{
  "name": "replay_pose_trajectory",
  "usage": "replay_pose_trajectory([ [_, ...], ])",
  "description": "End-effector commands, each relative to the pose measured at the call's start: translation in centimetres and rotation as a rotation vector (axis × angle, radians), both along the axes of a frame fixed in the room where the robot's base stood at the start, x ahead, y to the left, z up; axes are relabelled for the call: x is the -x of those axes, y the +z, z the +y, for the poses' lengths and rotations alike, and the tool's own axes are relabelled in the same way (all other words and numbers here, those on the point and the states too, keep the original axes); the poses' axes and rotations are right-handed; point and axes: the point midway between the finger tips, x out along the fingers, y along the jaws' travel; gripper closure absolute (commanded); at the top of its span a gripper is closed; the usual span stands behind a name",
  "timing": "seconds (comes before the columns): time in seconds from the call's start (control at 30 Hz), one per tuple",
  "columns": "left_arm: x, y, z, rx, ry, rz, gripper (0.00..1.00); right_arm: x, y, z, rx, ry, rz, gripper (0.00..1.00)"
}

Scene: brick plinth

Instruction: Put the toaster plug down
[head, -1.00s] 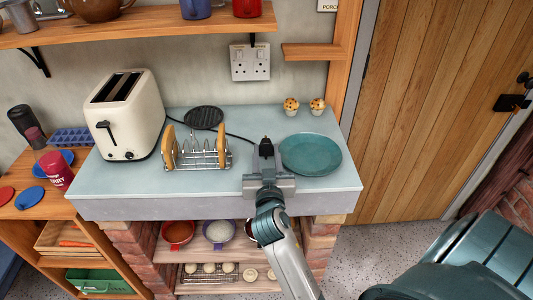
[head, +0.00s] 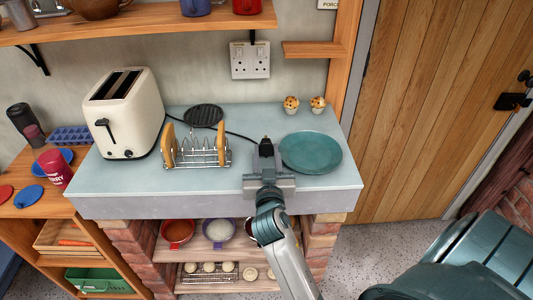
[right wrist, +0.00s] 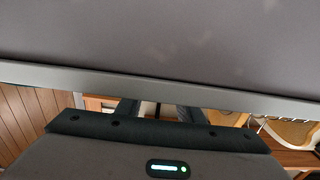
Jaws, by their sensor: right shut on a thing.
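I cannot tell whether the plug touches the worktop. The black cord (head: 238,134) runs from the plug back toward the cream toaster (head: 125,112), passing behind the toast rack. In the right wrist view my right gripper's fingers (right wrist: 158,108) show only in part, and the plug is mostly hidden. My left gripper is not in view.
A teal plate (head: 311,153) lies close on the plug's right. A wire toast rack (head: 197,153) with toast stands on its left. A round black trivet (head: 204,116) and two muffins (head: 305,104) are behind. A double wall socket (head: 250,61) is above. The worktop's front left is clear.

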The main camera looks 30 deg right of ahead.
Motion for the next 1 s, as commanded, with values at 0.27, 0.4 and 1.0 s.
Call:
replay_pose_trajectory([
  [0.27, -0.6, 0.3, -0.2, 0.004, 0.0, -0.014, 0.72, 0.0, -0.1, 0.0, 0.001, 0.0, -0.001, 1.0],
  [0.4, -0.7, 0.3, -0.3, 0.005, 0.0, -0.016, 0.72, 0.0, -0.1, 0.0, 0.0, 0.0, 0.0, 0.48],
  [1.0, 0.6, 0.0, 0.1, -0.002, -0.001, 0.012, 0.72, 0.0, 0.3, 0.0, 0.001, 0.0, 0.001, 0.48],
])
